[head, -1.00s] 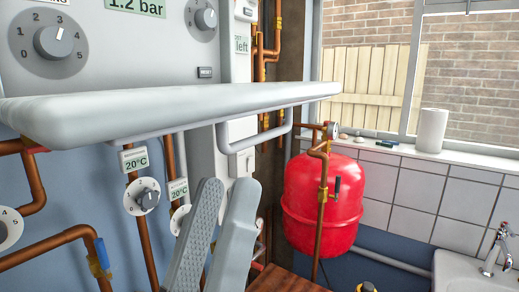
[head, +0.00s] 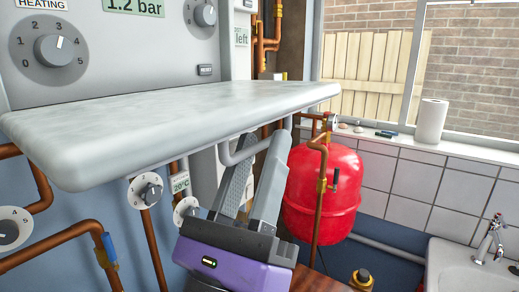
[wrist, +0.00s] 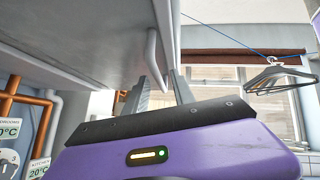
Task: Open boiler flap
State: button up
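The boiler flap (head: 170,125) is a pale grey panel that sticks out roughly level from the boiler front (head: 125,50), below the dials. Its underside (wrist: 80,45) fills the upper left of the wrist view. A grey bar handle (head: 243,153) hangs beneath it, and shows in the wrist view too (wrist: 152,50). My gripper (head: 264,150) points up under the flap with its grey fingers apart. The fingertips are at the handle, which is partly hidden behind them; I cannot tell whether they touch it.
Copper pipes (head: 152,245) and small dials (head: 145,190) are left of my gripper. A red tank (head: 325,190) with an upright pipe (head: 319,205) stands close to its right. A sink (head: 470,265) is at the far right. Hangers (wrist: 280,78) hang from a line in the wrist view.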

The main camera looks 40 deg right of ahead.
grip_shut()
dwell(1.4)
